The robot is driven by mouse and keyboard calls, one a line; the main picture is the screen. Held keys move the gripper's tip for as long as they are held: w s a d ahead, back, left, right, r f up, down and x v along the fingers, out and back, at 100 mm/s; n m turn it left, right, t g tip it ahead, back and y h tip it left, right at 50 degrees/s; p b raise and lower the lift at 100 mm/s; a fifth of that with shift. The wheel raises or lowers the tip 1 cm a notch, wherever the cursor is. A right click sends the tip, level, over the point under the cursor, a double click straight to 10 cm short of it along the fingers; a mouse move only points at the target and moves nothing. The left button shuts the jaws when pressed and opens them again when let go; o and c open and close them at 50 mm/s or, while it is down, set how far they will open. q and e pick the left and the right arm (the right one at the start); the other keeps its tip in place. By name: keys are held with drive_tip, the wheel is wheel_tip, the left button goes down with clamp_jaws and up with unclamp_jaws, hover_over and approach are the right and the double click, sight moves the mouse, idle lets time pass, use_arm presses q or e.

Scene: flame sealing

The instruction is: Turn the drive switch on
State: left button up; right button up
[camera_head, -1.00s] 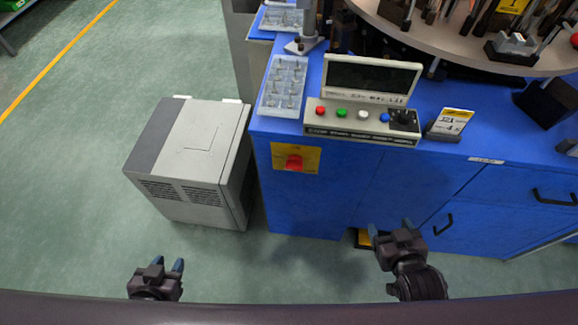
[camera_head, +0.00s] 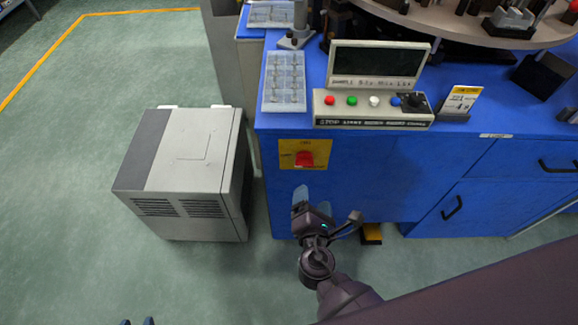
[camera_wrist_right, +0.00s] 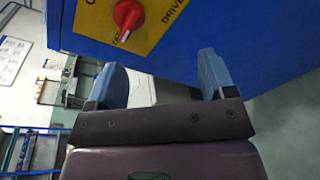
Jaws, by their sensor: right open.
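The drive switch is a red rotary knob (camera_head: 305,159) on a yellow plate (camera_head: 288,147) on the front of the blue cabinet. The knob shows large in the right wrist view (camera_wrist_right: 128,14), at the top, with its white mark pointing down toward a partly readable label. The word DRIVE shows on the plate there. My right gripper (camera_head: 312,202) is open and empty, just below the plate and apart from the knob; its two blue fingertips show spread in the wrist view (camera_wrist_right: 162,75).
A grey box unit (camera_head: 190,155) stands on the floor left of the cabinet. Above the switch are a button panel (camera_head: 372,109) with a screen and a grey tray (camera_head: 284,82) on the cabinet top. A black handle (camera_head: 452,208) is at right. Open green floor lies at left.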

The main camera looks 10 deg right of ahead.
sight(305, 167)
drive_tip(key=w+n, duration=0.3)
drive_tip(key=w+r+n+t, duration=0.1)
drive_tip(key=w+n, duration=0.2)
drive_tip(key=w+n+t, duration=0.1)
drive_tip(key=w+n, duration=0.2)
drive_tip(key=w, duration=0.1)
drive_tip(key=shift+d+r+h+b, duration=0.3)
drive_tip(key=shift+d+r, duration=0.1)
drive_tip(key=c, duration=0.9)
